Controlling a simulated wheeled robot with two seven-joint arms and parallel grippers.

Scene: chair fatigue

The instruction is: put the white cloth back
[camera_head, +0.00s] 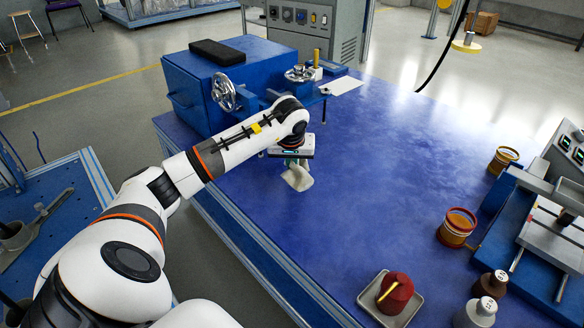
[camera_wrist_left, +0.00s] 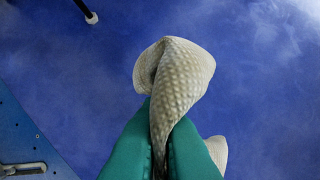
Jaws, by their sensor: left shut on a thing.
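The white cloth (camera_head: 298,178) is bunched and hangs below my left gripper (camera_head: 292,161) over the blue table, near its left edge. In the left wrist view the cloth (camera_wrist_left: 178,85) looks off-white with a woven texture, and it is pinched between the two green fingers of my left gripper (camera_wrist_left: 160,140). A fold of it sticks out beyond the fingertips, and another part shows at the right of the fingers. I cannot tell whether its lower end touches the table. My right gripper is not in view.
A blue machine with a handwheel (camera_head: 223,92) stands behind the gripper. A white sheet (camera_head: 342,85) lies beside it. A tray (camera_head: 408,309) with a red container (camera_head: 395,292) and several cans and bottles stand at the front right. The blue table's middle (camera_head: 400,160) is clear.

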